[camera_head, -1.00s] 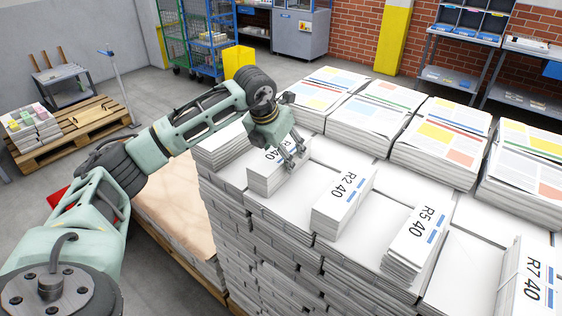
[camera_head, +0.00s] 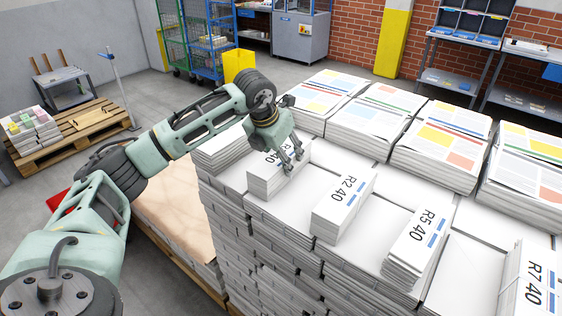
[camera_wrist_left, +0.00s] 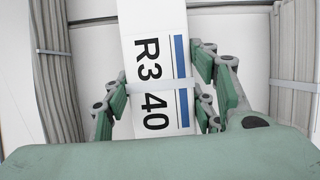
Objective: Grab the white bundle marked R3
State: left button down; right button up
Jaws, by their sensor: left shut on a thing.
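The white bundle marked R3 40 (camera_wrist_left: 152,60) lies between the fingers of my left gripper (camera_wrist_left: 160,112) in the left wrist view. It has a blue stripe and a pale strap across it. In the head view the same bundle (camera_head: 264,180) sits on the stack, its label partly hidden by my left gripper (camera_head: 291,166). The gripper is shut on the bundle from above. My right gripper is not in view.
Bundles marked R2 40 (camera_head: 343,203), R5 40 (camera_head: 418,245) and R7 40 (camera_head: 530,282) stand in the same row to the right. Several piles of colour-printed newspapers (camera_head: 440,140) stand behind. A wooden pallet (camera_head: 85,128) is on the floor at left.

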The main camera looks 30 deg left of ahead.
pick_arm(q)
jog(key=shift+r, duration=0.3)
